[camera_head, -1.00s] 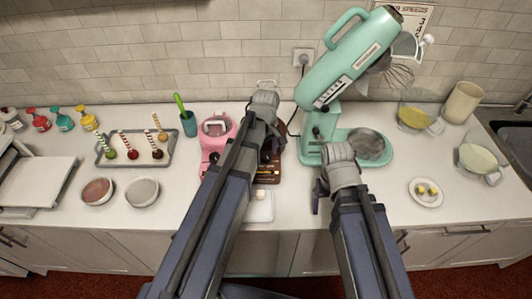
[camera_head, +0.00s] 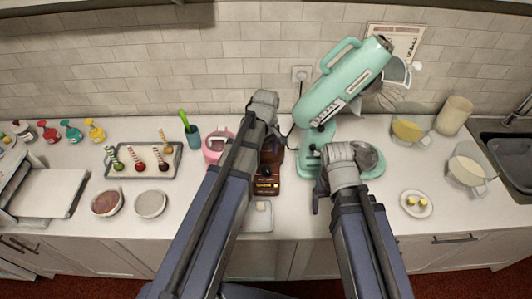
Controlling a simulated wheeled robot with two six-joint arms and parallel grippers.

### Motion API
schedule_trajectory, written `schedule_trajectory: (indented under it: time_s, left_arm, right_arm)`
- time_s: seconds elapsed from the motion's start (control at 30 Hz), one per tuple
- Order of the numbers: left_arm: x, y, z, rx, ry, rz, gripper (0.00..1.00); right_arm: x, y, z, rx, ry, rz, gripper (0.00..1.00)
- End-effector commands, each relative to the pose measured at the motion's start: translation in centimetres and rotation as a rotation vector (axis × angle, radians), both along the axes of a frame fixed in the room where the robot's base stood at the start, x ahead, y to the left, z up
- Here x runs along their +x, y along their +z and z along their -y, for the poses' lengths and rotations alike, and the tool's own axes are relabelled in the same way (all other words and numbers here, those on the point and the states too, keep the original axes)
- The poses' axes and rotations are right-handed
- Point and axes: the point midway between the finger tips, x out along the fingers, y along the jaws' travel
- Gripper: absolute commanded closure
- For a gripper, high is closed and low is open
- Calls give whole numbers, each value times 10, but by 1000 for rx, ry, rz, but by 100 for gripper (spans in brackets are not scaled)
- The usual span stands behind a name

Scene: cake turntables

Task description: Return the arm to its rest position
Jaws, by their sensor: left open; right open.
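My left arm reaches from the bottom middle over the counter, its grey wrist bent in front of the brown machine (camera_head: 266,186). The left gripper (camera_head: 272,138) is mostly hidden by its own wrist and the dark machine behind; it is open and I see nothing held. My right arm comes up from the bottom right, its wrist in front of the mint stand mixer (camera_head: 345,85). The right gripper (camera_head: 319,190) shows a dark finger beside the wrist, left of it; it is open, and no held object shows.
A pink machine (camera_head: 213,148) stands left of the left wrist. A cake pop tray (camera_head: 112,172) and two round bowls lie further left. A small plate (camera_head: 429,207) and glass bowls are at the right. The sink (camera_head: 512,150) is far right.

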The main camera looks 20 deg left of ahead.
Motion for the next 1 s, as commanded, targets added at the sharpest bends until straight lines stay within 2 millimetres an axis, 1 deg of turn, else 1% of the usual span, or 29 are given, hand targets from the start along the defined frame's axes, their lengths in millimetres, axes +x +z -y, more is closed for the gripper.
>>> schedule_trajectory:
  time_s: [0.27,0.47,0.67,1.0]
  left_arm:
    - [0,-2,0,0,0,0,18]
    - [0,-10,0,0,0,0,18]
    - [0,-29,0,0,0,0,18]
    - [0,-70,0,0,0,0,18]
  right_arm:
    - [0,-2,0,0,0,0,15]
    - [0,-10,0,0,2,0,15]
    - [0,-29,0,-1,5,0,15]
    - [0,-70,0,-2,7,0,15]
